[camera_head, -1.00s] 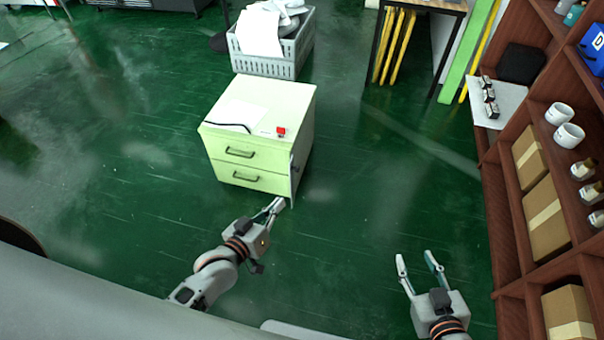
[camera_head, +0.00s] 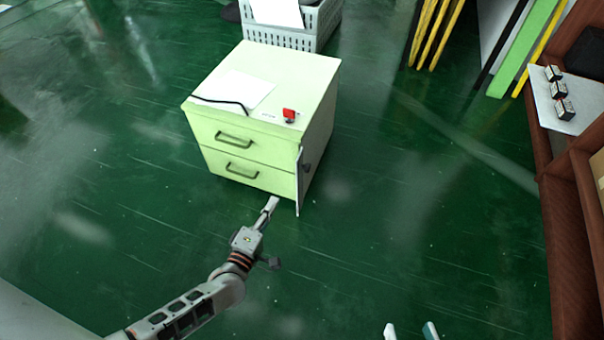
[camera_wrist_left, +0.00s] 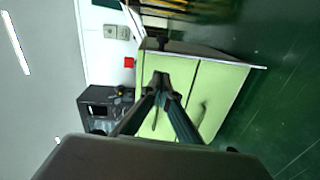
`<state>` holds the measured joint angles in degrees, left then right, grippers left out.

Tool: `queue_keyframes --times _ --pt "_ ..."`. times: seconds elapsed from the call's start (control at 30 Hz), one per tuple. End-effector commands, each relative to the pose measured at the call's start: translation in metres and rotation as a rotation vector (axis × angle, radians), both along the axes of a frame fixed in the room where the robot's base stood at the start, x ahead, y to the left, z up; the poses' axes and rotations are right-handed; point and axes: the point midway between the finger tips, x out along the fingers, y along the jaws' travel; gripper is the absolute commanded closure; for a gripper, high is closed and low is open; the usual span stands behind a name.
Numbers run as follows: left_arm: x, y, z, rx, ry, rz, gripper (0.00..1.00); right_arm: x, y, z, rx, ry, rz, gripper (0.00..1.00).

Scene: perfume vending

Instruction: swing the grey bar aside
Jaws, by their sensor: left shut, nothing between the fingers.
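The grey bar (camera_head: 299,182) stands upright along the front right edge of a pale green drawer cabinet (camera_head: 240,148). In the left wrist view the bar (camera_wrist_left: 215,54) runs along the cabinet's edge, beyond my fingertips. My left gripper (camera_head: 271,203) is shut and empty, in front of the cabinet and just left of the bar's lower end in the head view. I cannot tell whether it touches the bar. Its fingertips meet in the left wrist view (camera_wrist_left: 162,82), in front of the green drawer fronts. My right gripper (camera_head: 410,331) is open, with only its fingertips showing at the bottom edge.
A red button (camera_head: 289,114) and a paper sheet (camera_head: 236,90) are on the cabinet top. A grey crate (camera_head: 292,40) stands behind it. A brown shelf (camera_head: 573,240) is at the right. The green floor (camera_head: 410,220) between cabinet and shelf is clear.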

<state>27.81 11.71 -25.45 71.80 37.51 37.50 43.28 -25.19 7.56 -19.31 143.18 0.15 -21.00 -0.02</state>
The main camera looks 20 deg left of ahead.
Motion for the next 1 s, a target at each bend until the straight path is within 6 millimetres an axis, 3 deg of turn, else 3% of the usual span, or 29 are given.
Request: queue_keyframes --times 0.57,0.73,1.0 --pt "0.098 -0.007 -0.01 0.001 0.003 -0.001 1.0 -0.012 0.031 -0.011 0.219 0.059 -0.056 0.6" --pt "0.112 -0.027 -0.012 0.0 0.003 -0.001 1.0 -0.015 0.037 -0.013 0.277 0.073 -0.074 0.6" --pt "0.122 -0.036 -0.009 0.003 -0.002 -0.001 1.0 -0.015 0.043 -0.009 0.325 0.077 -0.086 0.6"
